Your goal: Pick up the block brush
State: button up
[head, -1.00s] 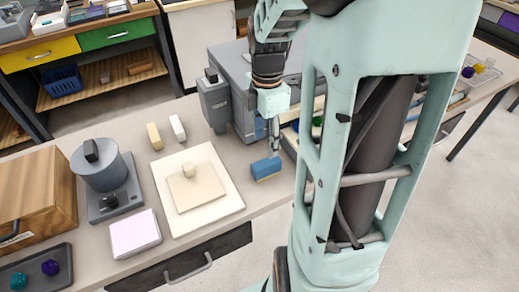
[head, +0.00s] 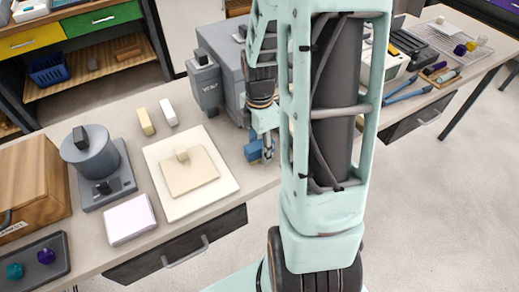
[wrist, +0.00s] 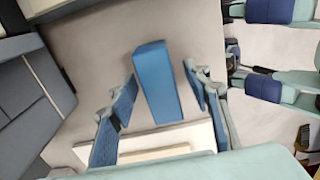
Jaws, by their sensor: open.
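The block brush is a blue rectangular block (head: 252,151) on the table, to the right of the cream board and partly hidden by my gripper in the head view. In the wrist view the block (wrist: 157,85) shows its blue top and side, and its near end lies between the finger pads. My gripper (head: 263,148) points down at the brush. In the wrist view its two fingers (wrist: 161,78) are apart, one on each side of the block, with a visible gap on both sides. I cannot tell how far the fingertips are above the table.
A cream board (head: 215,196) with a small block on it lies left of the brush. A grey machine (head: 222,65) stands close behind. The table's front edge and a dark drawer (head: 180,250) are near. A white pad (head: 130,220) lies farther left.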

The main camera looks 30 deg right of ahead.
jog(key=shift+f, duration=0.25)
dwell(0.4)
jog(key=shift+c, duration=0.3)
grip_shut()
jog(key=shift+r, duration=0.1)
